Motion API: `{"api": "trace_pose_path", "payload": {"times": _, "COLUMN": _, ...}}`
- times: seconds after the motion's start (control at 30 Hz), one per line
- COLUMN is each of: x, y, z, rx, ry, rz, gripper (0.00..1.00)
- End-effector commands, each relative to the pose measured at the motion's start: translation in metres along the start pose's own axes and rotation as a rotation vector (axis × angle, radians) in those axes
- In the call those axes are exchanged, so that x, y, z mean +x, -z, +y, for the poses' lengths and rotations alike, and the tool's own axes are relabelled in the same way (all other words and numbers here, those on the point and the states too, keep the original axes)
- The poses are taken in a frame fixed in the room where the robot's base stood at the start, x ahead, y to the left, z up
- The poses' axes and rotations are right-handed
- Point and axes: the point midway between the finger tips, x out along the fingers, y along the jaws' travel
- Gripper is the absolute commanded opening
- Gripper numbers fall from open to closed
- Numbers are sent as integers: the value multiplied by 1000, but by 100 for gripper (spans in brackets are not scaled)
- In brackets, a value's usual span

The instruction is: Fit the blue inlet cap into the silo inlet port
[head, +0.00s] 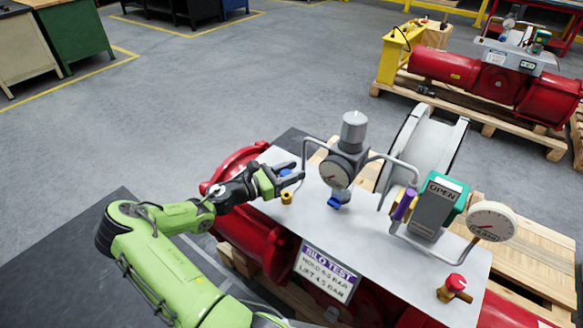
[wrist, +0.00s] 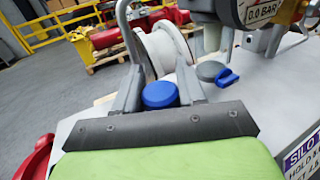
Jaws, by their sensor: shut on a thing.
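The blue inlet cap (head: 286,166) shows as a small patch of blue at my gripper (head: 291,175) in the head view. In the wrist view the round blue cap (wrist: 160,95) sits between the two grey fingers of my gripper (wrist: 160,78). The fingers are shut on it, above the left part of the pale panel (head: 386,248). A small brass-yellow fitting (head: 286,198) stands on the panel just below the gripper in the head view. I cannot tell which fitting is the silo inlet port, and the cap's underside is hidden.
A gauge assembly (head: 341,168) with bent grey pipes stands right of my gripper, with a blue lever (head: 335,203) at its foot. A green-and-grey OPEN box (head: 436,208), a round gauge (head: 492,222) and a red knob (head: 456,283) stand farther right.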

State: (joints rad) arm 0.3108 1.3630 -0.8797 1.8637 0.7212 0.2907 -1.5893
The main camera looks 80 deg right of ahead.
Motion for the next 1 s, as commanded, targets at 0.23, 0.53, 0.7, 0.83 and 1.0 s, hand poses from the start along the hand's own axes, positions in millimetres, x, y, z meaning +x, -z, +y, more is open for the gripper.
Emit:
{"api": "trace_pose_path", "payload": {"times": 0.23, "x": 0, "y": 27, "z": 0, "rx": 0, "ry": 0, "rz": -1, "gripper": 10}}
{"api": "trace_pose_path", "payload": {"times": 0.53, "x": 0, "y": 29, "z": 0, "rx": 1, "ry": 0, "rz": -1, "gripper": 10}}
{"api": "trace_pose_path", "payload": {"times": 0.7, "x": 0, "y": 29, "z": 0, "rx": 1, "ry": 0, "rz": -1, "gripper": 10}}
{"api": "trace_pose_path", "payload": {"times": 0.83, "x": 0, "y": 28, "z": 0, "rx": 0, "ry": 0, "rz": -1, "gripper": 10}}
{"api": "trace_pose_path", "payload": {"times": 1.0, "x": 0, "y": 28, "z": 0, "rx": -1, "ry": 0, "rz": -1, "gripper": 10}}
